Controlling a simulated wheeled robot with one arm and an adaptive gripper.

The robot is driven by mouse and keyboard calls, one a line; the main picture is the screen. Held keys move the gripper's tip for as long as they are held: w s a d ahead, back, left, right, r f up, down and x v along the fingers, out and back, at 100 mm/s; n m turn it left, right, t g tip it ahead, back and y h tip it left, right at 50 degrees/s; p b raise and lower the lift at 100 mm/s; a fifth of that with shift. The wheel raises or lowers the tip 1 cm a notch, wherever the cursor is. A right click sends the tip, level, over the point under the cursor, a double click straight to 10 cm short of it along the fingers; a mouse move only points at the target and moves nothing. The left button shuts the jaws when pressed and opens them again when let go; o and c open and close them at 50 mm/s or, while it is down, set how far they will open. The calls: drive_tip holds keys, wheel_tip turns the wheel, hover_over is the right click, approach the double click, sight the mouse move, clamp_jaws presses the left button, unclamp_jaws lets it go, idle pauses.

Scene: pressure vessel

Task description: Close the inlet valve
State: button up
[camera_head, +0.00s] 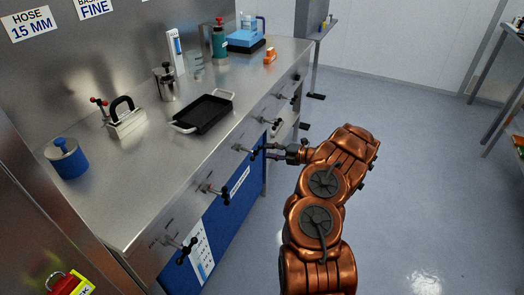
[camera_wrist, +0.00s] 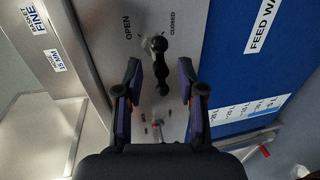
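Several black valve handles line the front panel of the steel bench in the head view. One black handle (camera_head: 244,149) is just left of my gripper (camera_head: 270,150). In the wrist view a black bar handle with rounded ends (camera_wrist: 160,66) stands on the steel panel, between the printed words OPEN on its left and CLOSED on its right. My gripper (camera_wrist: 160,82) is open, with one finger on each side of the handle's lower end. A gap shows on both sides, and I see no contact. I cannot read a name for this valve.
A blue panel (camera_wrist: 245,90) with a partly cut-off FEED WA label is beside the handle. Other handles (camera_head: 215,192) stick out along the bench front. A black tray (camera_head: 203,113) lies on top. The floor (camera_head: 420,170) right of my arm is clear.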

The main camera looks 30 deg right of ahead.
drive_tip(key=v, duration=0.6)
drive_tip(key=shift+s, duration=0.25)
drive_tip(key=shift+d+r, duration=0.1)
